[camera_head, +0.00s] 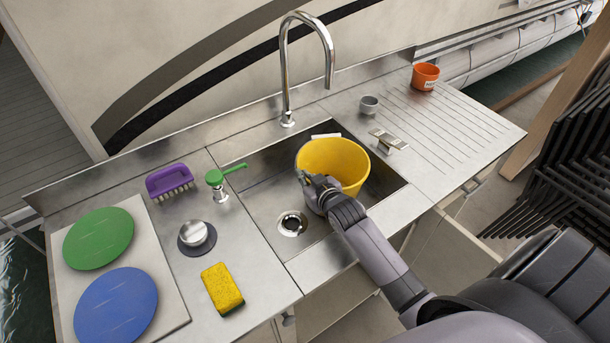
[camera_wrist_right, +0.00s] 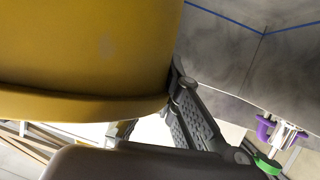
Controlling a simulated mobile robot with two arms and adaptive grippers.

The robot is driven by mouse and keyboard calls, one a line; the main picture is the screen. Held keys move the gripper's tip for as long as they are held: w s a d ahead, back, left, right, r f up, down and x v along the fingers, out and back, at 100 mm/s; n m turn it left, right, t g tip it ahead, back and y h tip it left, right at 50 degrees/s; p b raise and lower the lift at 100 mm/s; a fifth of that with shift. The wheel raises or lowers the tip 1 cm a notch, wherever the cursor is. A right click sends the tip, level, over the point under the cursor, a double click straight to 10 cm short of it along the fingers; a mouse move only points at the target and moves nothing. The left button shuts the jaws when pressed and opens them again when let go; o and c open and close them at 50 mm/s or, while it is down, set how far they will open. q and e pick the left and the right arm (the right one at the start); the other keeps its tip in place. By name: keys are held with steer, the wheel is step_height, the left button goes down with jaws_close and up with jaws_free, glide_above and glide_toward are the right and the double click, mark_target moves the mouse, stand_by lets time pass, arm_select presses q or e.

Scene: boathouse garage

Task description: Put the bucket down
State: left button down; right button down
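A yellow bucket (camera_head: 335,157) is in the steel sink (camera_head: 262,190), in the right part of the basin, open side up. I cannot tell whether its base rests on the sink floor. My right gripper (camera_head: 312,184) is at the near left side of the bucket, close against its rim. In the right wrist view the bucket wall (camera_wrist_right: 85,45) fills the upper left, and one ridged finger (camera_wrist_right: 195,120) lies right beside it. The other finger is mostly hidden, so the grip is unclear. My left gripper is not in view.
A tall faucet (camera_head: 285,75) stands behind the sink.

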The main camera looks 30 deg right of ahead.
steer(key=shift+f, duration=0.15)
stand_by(0.4)
steer(key=c, duration=1.7)
jaws_free()
steer(key=shift+f, duration=0.15)
steer(key=c, duration=0.4)
